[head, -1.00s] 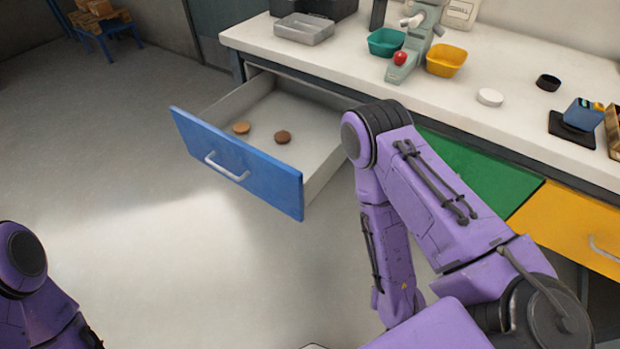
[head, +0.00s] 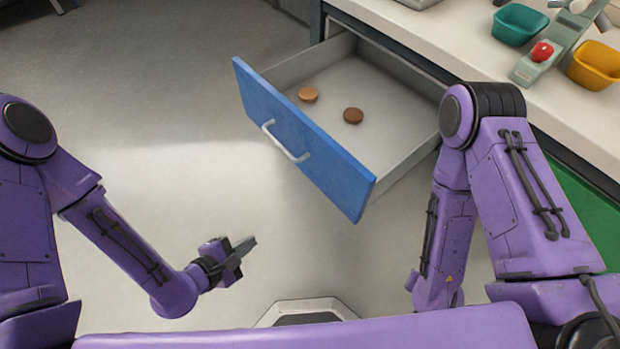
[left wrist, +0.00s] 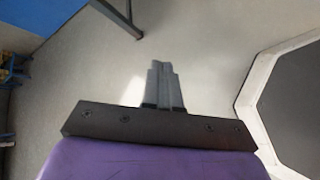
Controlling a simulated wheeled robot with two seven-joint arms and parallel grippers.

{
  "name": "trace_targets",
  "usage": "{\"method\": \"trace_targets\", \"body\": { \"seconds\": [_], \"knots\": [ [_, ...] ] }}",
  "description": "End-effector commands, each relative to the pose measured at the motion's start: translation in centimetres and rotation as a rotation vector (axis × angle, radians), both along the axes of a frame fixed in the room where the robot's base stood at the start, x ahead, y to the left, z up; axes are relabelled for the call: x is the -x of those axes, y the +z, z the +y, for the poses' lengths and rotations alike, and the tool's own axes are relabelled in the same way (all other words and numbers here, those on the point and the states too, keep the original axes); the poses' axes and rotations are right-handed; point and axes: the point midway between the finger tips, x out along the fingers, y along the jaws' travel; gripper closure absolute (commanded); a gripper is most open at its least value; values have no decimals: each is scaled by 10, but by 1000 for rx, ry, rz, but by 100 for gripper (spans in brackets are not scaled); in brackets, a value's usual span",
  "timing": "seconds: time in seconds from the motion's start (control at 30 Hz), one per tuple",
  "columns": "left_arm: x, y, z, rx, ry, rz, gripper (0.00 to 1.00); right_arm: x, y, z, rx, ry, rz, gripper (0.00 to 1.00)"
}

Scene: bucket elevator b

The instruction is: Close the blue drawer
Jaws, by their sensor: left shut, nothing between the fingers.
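The blue drawer (head: 300,140) stands pulled out of the counter in the head view, with a silver handle (head: 284,143) on its front. Inside lie a light brown disc (head: 308,94) and a dark brown disc (head: 353,115). My left gripper (head: 250,244) is shut and empty, low in front of the drawer and apart from it. Its closed fingers (left wrist: 163,82) also show in the left wrist view, with a blue surface (left wrist: 40,15) at the top left corner. My right arm is bent beside the drawer's right side; its gripper is not in view.
The white counter (head: 440,50) holds a green bowl (head: 519,24), a yellow bowl (head: 597,65) and a grey-green device with a red object (head: 542,51). A green drawer front (head: 585,205) is right of my right arm. The floor left of the blue drawer is clear.

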Motion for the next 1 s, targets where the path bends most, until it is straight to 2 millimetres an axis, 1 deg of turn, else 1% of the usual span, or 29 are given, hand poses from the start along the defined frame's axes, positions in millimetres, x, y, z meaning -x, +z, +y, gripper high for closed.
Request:
{"method": "trace_targets", "body": {
  "seconds": [0.03,0.07,0.1,0.2,0.3,0.37,0.47,0.8,1.0],
  "knots": [
    [-13,14,-18,212,45,2,100,0,-15,0,0,0,0,57],
    [-17,28,-27,343,62,17,100,0,-18,0,0,0,0,57],
    [-21,47,-38,500,68,39,100,0,-21,0,0,0,0,57],
    [-24,83,-55,782,51,103,100,-1,-27,0,1,0,-1,57],
    [-22,103,-61,922,26,151,100,-1,-29,0,0,-1,-1,57],
    [-23,108,-64,952,19,163,100,-1,-29,0,0,0,-2,57],
    [-29,110,-74,958,15,169,100,-1,-28,0,0,-1,-1,57],
    [-72,110,-134,954,14,167,100,-1,-25,0,0,-1,-1,57],
    [-93,110,-163,954,16,167,100,-1,-23,0,0,0,-2,57]
  ]
}}
